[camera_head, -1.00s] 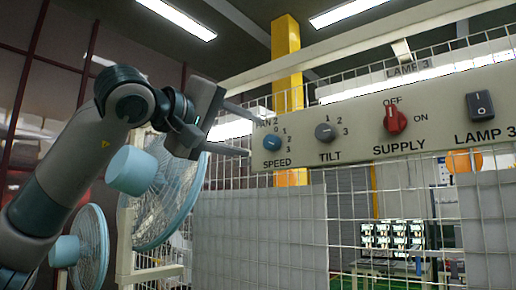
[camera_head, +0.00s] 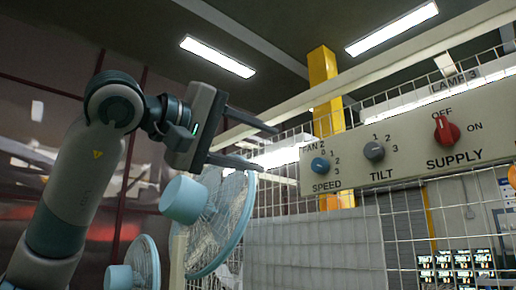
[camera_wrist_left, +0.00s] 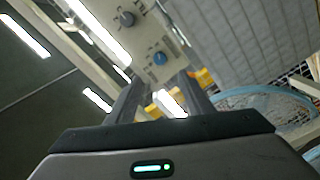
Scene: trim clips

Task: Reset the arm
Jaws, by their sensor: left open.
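My left arm comes in from the left in the head view. Its left gripper (camera_head: 268,149) is open and empty, with its two fingers pointing right toward the control panel (camera_head: 408,170). The fingertips are left of the blue SPEED knob (camera_head: 320,165), apart from it in the picture. Right of it are the grey TILT knob (camera_head: 374,151) and the red SUPPLY knob (camera_head: 446,130), whose handle looks upright toward OFF. The left wrist view shows the open fingers (camera_wrist_left: 160,82), with the blue knob (camera_wrist_left: 160,58) and grey knob (camera_wrist_left: 127,19) beyond them. My right gripper is not in view.
A blue fan (camera_head: 222,220) stands just below the gripper, and a second fan (camera_head: 143,262) is lower left. A wire mesh fence (camera_head: 410,230) runs below the panel. A yellow post (camera_head: 323,72) rises behind it. The space above the arm looks free.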

